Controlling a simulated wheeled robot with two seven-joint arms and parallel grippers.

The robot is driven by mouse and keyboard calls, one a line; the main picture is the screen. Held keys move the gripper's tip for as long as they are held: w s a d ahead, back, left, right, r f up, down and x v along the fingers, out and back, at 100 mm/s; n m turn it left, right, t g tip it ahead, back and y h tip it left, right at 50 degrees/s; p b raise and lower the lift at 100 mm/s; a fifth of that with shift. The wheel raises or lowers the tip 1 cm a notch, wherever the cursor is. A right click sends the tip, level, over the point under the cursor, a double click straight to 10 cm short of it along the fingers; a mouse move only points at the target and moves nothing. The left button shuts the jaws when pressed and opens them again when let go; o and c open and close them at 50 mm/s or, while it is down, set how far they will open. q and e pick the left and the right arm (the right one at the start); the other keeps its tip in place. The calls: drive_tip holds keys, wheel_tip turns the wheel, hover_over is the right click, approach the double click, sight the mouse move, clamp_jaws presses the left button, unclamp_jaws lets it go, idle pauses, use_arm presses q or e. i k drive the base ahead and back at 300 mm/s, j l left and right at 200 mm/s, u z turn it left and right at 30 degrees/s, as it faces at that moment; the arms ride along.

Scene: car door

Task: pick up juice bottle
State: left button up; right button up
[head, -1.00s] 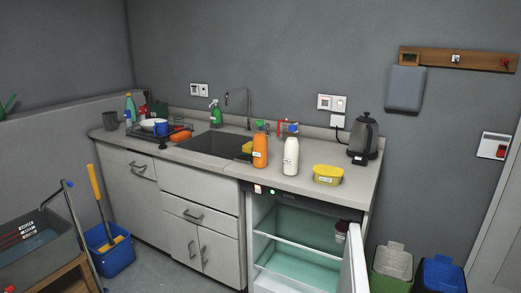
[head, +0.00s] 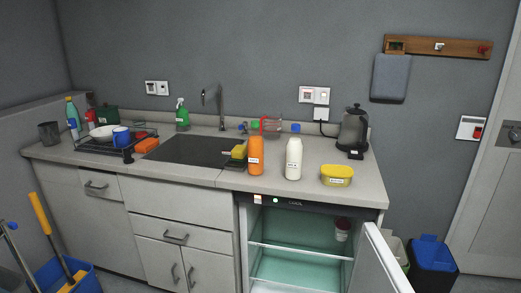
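The juice bottle is most likely the orange bottle (head: 256,156) with a white label, standing upright on the counter right of the sink. A white bottle (head: 293,159) stands upright a little to its right. Neither of my grippers shows in the head view.
A yellow tub (head: 337,175) and a black kettle (head: 353,130) stand to the right on the counter (head: 203,172). Below, the fridge (head: 295,251) is open, its door (head: 384,262) swung out to the right. A dish rack (head: 110,147) is at the left.

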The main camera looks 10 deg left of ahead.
sight(255, 143)
drive_tip(key=i+j+z, duration=0.4)
drive_tip(key=i+j, duration=0.2)
drive_tip(key=j, duration=0.15)
drive_tip(key=i+j+z, duration=0.15)
drive_tip(key=i, duration=0.35)
